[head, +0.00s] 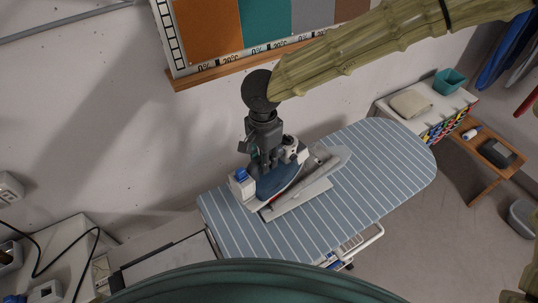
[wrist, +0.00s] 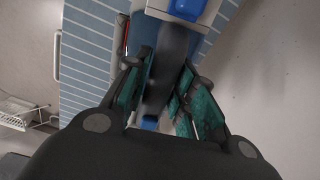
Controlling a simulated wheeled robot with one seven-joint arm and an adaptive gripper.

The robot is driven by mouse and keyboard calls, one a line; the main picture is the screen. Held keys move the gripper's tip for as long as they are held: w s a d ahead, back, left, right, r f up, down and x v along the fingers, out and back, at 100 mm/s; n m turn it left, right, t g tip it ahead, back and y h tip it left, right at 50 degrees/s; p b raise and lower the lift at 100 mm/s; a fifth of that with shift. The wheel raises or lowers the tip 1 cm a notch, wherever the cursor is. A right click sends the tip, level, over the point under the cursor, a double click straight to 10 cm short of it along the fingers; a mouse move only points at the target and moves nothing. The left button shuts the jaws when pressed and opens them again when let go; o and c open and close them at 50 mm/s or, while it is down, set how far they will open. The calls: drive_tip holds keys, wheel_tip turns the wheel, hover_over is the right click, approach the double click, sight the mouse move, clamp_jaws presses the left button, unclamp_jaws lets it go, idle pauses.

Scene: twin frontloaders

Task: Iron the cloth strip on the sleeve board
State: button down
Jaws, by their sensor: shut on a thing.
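A blue and white iron (head: 277,181) is over the ironing board in the head view, with a blue cap at its left end. My gripper (head: 266,160) is shut on the iron's handle from above. In the wrist view my gripper (wrist: 160,82) has its green-padded fingers on both sides of the dark handle (wrist: 176,50). A narrow pale grey board (head: 300,201), seemingly the sleeve board, lies under and to the right of the iron, partly hidden by it. I cannot tell the cloth strip apart from it, nor whether the iron's sole touches it.
The blue striped ironing board (head: 390,160) is bare at its right end. A white cabinet with a teal container (head: 451,81) and a folded beige cloth (head: 412,104) stands at the right. A wall chart (head: 265,32) hangs behind. A wooden bench (head: 484,172) stands far right.

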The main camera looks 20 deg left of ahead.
sight(238, 172)
drive_tip(key=shift+s+a, duration=0.2)
drive_tip(key=shift+s, duration=0.05)
drive_tip(key=shift+s+a, duration=0.75)
drive_tip(key=shift+s, duration=0.3)
drive_tip(key=shift+s+a, duration=0.8)
drive_tip(key=shift+s, duration=0.25)
drive_tip(key=shift+s+a, duration=0.75)
drive_tip(key=shift+s, duration=0.3)
drive_tip(key=shift+r, duration=1.95)
drive_tip(key=shift+d, duration=0.1)
